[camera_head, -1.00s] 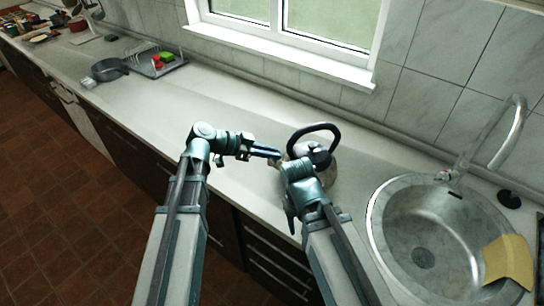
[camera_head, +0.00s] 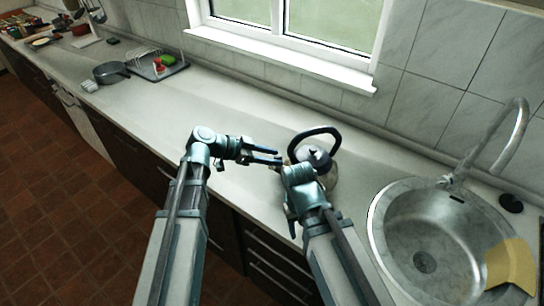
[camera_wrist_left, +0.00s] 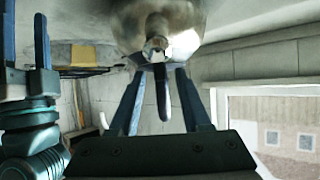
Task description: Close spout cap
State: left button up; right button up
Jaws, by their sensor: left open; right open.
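My right gripper (camera_wrist_left: 24,16) is open and empty, pointing down in front of the kettle.
A round steel sink (camera_head: 425,240) with a tap (camera_head: 495,155) and a yellow cloth (camera_head: 511,268) lies to the right. The counter between rack and kettle is clear. The window wall is behind.

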pick_arm(q)
jog(key=p+v, duration=0.6)
jog(key=v, duration=0.7)
jog(key=shift+a, duration=0.35)
jog(key=shift+s+r, duration=0.1)
jog(key=s+d+f+n+g+y, duration=0.2)
jog(key=s+d+f+n+y, duration=0.2)
jog(key=s+f+n+y, duration=0.1)
jog(key=s+d+f+n+g+y, duration=0.2)
jog(key=s+d+f+n+y, duration=0.2)
jog(key=s+f+n+y, duration=0.1)
jog(key=s+f+y, duration=0.1)
jog(key=s+y, duration=0.1)
jog(key=s, duration=0.1)
jog(key=shift+s+d+y, duration=0.3)
jog(key=shift+s+y, duration=0.05)
jog(key=shift+y, duration=0.05)
